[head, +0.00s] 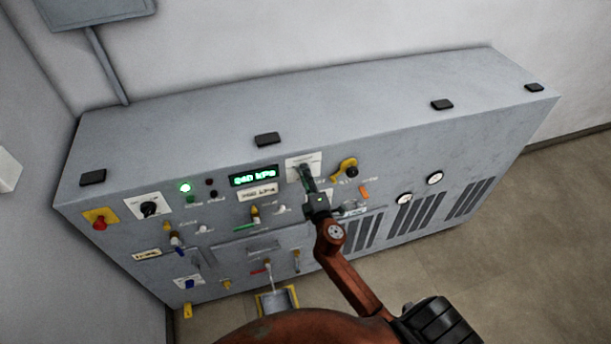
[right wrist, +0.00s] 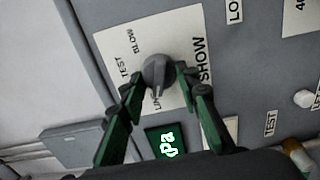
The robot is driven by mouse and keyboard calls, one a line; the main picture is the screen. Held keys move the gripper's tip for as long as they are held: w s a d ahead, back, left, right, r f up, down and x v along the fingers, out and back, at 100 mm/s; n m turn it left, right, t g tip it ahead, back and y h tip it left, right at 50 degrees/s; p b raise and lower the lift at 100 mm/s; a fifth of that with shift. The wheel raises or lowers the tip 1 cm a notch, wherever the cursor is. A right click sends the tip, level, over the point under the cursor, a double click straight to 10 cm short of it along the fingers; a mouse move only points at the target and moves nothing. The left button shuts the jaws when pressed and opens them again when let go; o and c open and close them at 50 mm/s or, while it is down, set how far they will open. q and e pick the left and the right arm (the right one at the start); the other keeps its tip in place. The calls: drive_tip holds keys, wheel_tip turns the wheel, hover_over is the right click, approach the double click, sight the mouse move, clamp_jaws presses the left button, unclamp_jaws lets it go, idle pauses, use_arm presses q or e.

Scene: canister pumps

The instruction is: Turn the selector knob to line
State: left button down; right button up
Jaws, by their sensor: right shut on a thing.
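The selector knob (right wrist: 158,70) is a round grey knob on a white label plate (right wrist: 125,50), marked TEST, BLOW, SHOW and a partly hidden word starting LIN. A pale pointer mark shows at the knob's lower edge in the right wrist view, close to that partly hidden word. My right gripper (right wrist: 162,88) has its two dark green fingers closed on the knob from either side. In the head view the right gripper (head: 304,176) reaches the plate (head: 293,162) on the cabinet front and hides the knob. My left gripper is in neither view.
The grey cabinet (head: 400,135) stands by the wall. Near the plate are a green display (head: 253,176) reading about 240 kPa and a yellow-and-black knob (head: 349,170). Further left are a red button (head: 100,224) and another black knob (head: 149,208). Several levers sit below.

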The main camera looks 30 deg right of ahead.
drive_tip(key=shift+f, duration=0.1)
drive_tip(key=o, duration=1.1)
drive_tip(key=shift+o, duration=0.2)
drive_tip(key=v, duration=1.2)
